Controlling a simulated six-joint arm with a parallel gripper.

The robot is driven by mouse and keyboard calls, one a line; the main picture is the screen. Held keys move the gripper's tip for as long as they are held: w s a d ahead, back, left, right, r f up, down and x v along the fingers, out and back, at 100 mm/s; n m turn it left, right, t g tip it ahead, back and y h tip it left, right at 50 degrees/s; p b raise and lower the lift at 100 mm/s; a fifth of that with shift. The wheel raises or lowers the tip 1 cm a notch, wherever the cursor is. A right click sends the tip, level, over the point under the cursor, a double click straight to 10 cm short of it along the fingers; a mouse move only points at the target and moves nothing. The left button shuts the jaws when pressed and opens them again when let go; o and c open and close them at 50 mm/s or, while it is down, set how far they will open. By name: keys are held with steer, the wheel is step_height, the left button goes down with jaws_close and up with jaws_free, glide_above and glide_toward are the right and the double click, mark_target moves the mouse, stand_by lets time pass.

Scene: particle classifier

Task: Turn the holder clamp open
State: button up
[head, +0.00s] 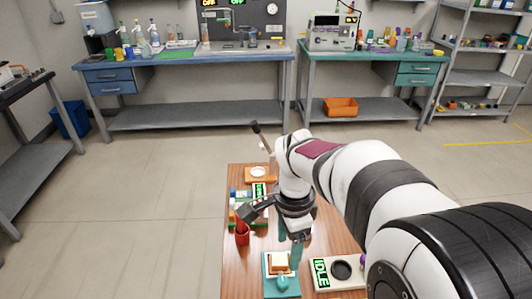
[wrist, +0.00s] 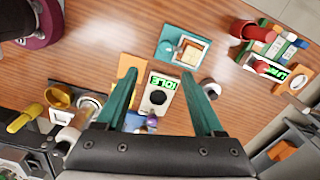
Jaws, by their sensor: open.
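A teal holder (head: 268,291) with a square tan and white piece in it sits near the front of the wooden table. A small rounded teal part stands at its front edge. In the wrist view the holder (wrist: 164,54) lies beyond my fingertips. I cannot tell which part is the clamp or whether it is open. My gripper (wrist: 158,74) has its two teal fingers wide apart, with nothing between the tips. In the head view a teal finger (head: 297,252) points down just right of the holder, apparently above the table.
An IDLE-display device (head: 320,273) with a dark round well stands right of the holder. A red cup (head: 242,237) and a rack of small items are behind it, left. In the wrist view, a yellow-handled tool (wrist: 25,118) lies left.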

mark_target(283, 281)
steer(key=shift+m, duration=0.4)
steer(key=f, duration=0.5)
steer(key=w+f, duration=0.1)
steer(key=f, duration=1)
steer(key=shift+w+f, duration=0.2)
steer(key=shift+f, duration=0.05)
jaws_close()
